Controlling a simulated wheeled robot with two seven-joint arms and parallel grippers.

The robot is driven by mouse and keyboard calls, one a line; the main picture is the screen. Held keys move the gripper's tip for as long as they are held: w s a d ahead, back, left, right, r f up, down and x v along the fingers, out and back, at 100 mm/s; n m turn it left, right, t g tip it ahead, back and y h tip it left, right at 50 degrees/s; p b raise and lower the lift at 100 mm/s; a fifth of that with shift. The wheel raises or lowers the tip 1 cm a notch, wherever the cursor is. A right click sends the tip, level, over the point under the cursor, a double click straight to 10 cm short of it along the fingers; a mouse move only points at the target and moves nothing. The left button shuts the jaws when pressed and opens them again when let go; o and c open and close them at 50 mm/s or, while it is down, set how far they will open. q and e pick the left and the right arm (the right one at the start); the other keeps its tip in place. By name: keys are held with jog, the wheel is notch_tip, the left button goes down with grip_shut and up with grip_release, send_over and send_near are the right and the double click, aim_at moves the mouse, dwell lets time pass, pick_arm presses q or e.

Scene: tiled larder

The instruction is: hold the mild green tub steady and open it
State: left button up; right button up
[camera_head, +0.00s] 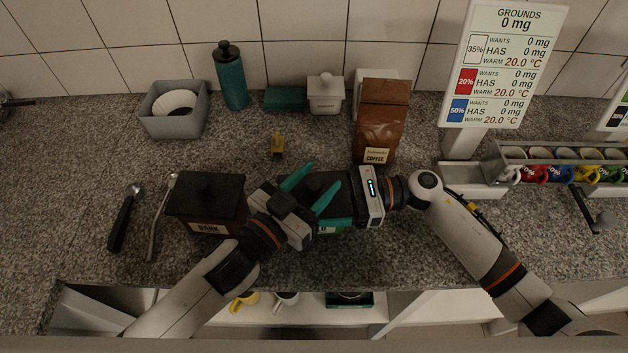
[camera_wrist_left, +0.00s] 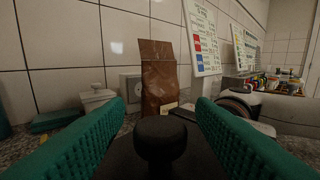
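The green tub, partly hidden under both grippers, shows a strip of green label (camera_head: 331,230) and a dark lid (camera_head: 322,184). The lid's round black knob (camera_wrist_left: 160,138) stands between the fingers in the left wrist view. My left gripper (camera_head: 311,188) is open over the lid, one finger on each side of the knob with gaps between. My right gripper (camera_head: 345,200) reaches in from the right at the tub. One teal finger lies along the tub's front; the far finger is hidden, so its grip is unclear.
A dark tub (camera_head: 207,205) labelled DARK stands left of my left gripper. Behind are a brown coffee bag (camera_head: 382,115), a white lidded jar (camera_head: 326,93), a teal bottle (camera_head: 231,78) and a grey box (camera_head: 174,124). Spoon-like tools (camera_head: 124,216) lie at left; a cup rack (camera_head: 560,160) is at right.

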aim_at(314, 184)
pick_arm(q)
grip_shut()
jog(key=shift+r, duration=0.2)
dwell(0.6)
jog(key=shift+r, duration=0.95)
jog(key=shift+r, duration=2)
pick_arm(e)
jog(key=o, duration=1.4)
pick_arm(q)
notch_tip(314, 184, down, 5)
jog(key=b, duration=0.5)
jog(key=shift+f, duration=0.15)
pick_arm(e)
jog(key=shift+o, duration=0.2)
jog(key=d, duration=0.7)
jog(key=w+d, duration=0.1)
jog(key=d, duration=0.2)
jog(key=shift+d+f, duration=0.2)
jog(key=shift+d, duration=0.15)
pick_arm(q)
jog(key=shift+f, duration=0.15)
pick_arm(e)
jog(key=shift+d+r, duration=0.2)
jog(key=shift+d, duration=0.45)
